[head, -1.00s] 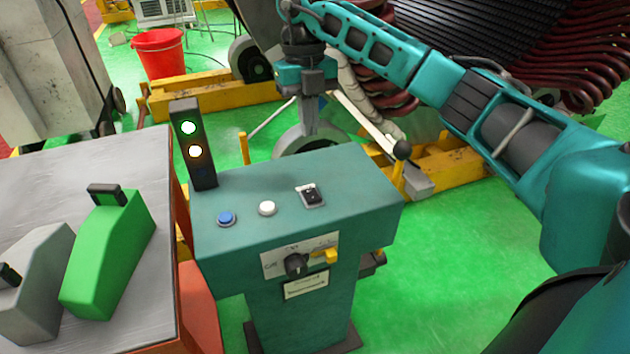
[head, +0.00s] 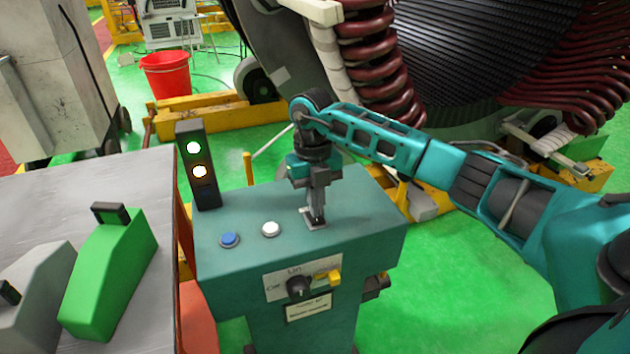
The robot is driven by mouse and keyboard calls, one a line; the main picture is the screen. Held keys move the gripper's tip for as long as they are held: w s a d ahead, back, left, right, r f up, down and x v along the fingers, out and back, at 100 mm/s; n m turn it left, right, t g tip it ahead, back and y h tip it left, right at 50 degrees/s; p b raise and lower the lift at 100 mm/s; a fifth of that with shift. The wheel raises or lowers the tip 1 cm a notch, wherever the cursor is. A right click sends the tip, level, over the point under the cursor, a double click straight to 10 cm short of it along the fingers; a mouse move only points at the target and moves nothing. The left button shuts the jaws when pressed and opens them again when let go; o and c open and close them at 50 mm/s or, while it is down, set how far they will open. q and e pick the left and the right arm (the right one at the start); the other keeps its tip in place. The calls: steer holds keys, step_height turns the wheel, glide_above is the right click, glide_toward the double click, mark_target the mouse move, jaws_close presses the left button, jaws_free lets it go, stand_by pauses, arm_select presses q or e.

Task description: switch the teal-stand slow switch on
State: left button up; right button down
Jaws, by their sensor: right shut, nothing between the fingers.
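The teal stand (head: 350,235) stands in the middle of the head view. On its top are a blue button (head: 229,240), a white button (head: 270,229) and a small black switch on a light plate (head: 313,224). My right gripper (head: 317,219) is shut and empty, pointing down with its fingertips at the switch. The fingers hide most of the switch, so I cannot tell its position or whether they touch it. A light tower (head: 198,165) at the stand's back left shows a green-white and an amber-white lamp lit. My left gripper is not in view.
A black knob (head: 299,287) and a yellow lever (head: 329,277) are on the stand's front. A grey table (head: 130,185) with green and grey blocks is at left. A red bucket (head: 166,76) and the large stator with dark red coils are behind. Green floor is clear at right.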

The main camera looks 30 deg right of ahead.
steer(key=shift+f, duration=0.55)
